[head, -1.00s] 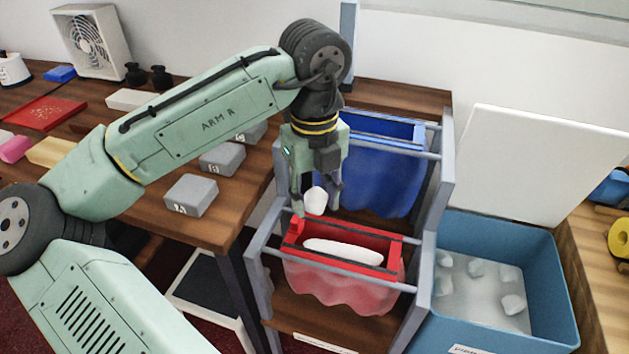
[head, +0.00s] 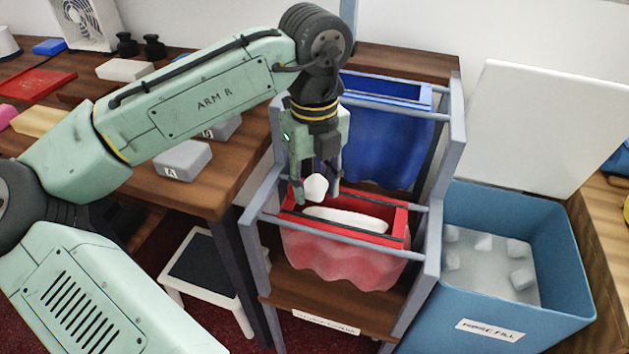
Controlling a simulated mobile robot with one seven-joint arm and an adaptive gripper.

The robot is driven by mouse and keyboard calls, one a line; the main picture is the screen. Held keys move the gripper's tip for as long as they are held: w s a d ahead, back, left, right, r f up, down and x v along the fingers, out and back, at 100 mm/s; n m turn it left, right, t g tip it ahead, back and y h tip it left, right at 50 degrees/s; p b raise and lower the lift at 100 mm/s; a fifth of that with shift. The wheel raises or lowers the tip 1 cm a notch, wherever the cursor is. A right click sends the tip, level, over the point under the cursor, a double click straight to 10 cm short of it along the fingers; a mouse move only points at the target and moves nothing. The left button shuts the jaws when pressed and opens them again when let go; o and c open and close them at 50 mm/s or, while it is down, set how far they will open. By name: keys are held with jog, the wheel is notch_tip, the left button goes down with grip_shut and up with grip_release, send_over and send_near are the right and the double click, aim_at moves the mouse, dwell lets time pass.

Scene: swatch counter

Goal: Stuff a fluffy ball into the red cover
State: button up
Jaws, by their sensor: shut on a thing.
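The red cover (head: 335,265) hangs open in the front of a grey rack, its mouth facing up. A white filling (head: 345,220) shows inside its mouth. My gripper (head: 318,190) points down over the left back part of the red cover's mouth. It is shut on a white fluffy ball (head: 316,187), held at about the rim. I cannot tell whether the ball touches the cover. More white fluffy balls (head: 484,242) lie in the blue bin (head: 565,265) at the right.
A blue cover (head: 385,145) hangs in the rack behind the red one. Grey rack rails (head: 345,243) and posts (head: 434,240) surround the red cover. A white lid (head: 540,125) stands open behind the bin.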

jog(key=shift+f, duration=0.25)
dwell(0.4)
jog(key=o, duration=0.8)
jog(key=o, duration=0.6)
jog(key=shift+c, duration=0.2)
notch_tip(320, 180, up, 6)
jog(key=p, duration=0.6)
dwell(0.4)
